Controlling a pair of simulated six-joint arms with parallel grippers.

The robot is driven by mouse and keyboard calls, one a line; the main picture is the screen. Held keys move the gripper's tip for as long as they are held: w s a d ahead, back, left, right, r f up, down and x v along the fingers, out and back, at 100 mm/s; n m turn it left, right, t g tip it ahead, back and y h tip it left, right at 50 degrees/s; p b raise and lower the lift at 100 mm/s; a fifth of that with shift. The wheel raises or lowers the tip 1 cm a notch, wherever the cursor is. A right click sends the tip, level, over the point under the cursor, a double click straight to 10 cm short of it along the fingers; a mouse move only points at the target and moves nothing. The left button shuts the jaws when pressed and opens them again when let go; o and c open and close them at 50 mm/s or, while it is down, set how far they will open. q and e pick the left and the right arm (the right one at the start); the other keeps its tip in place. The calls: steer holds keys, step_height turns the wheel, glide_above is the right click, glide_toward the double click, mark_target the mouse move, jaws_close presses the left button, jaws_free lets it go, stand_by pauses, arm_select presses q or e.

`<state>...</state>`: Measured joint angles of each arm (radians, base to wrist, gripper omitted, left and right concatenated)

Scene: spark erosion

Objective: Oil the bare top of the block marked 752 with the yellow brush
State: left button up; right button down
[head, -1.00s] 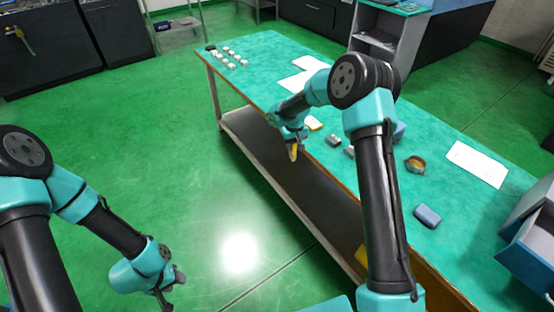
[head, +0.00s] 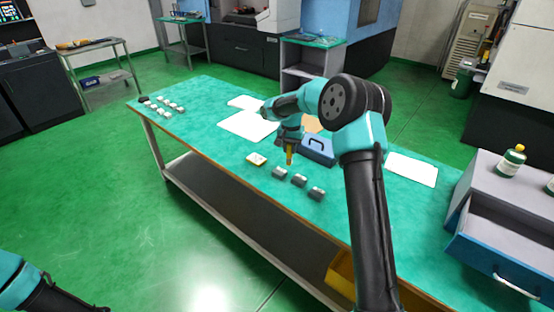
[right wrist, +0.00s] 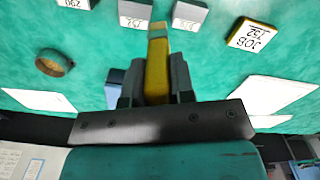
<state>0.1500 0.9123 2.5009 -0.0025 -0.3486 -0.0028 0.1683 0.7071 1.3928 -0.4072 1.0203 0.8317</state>
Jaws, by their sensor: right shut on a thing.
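My right gripper (head: 289,143) is shut on the yellow brush (head: 289,157), which points down over the table. In the right wrist view the brush (right wrist: 157,75) sits between the fingers with its pale tip outward. Three grey blocks stand in a row near the table's front edge: a left one (head: 279,172), a middle one (head: 298,180) and a right one (head: 316,193). In the right wrist view the middle block (right wrist: 135,12) has a label that seems to read 752. A yellow-edged card (head: 256,160) reads JOB 752. My left gripper is out of view.
A blue box (head: 318,150) stands behind the blocks. White sheets (head: 247,126) lie on the table, and small pieces stand at its far left. A grey cabinet with an open drawer (head: 505,240) is at right.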

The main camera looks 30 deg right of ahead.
steer(key=shift+s+d+r+m, duration=0.25)
steer(key=shift+d+r+m, duration=0.2)
steer(key=shift+d, duration=0.15)
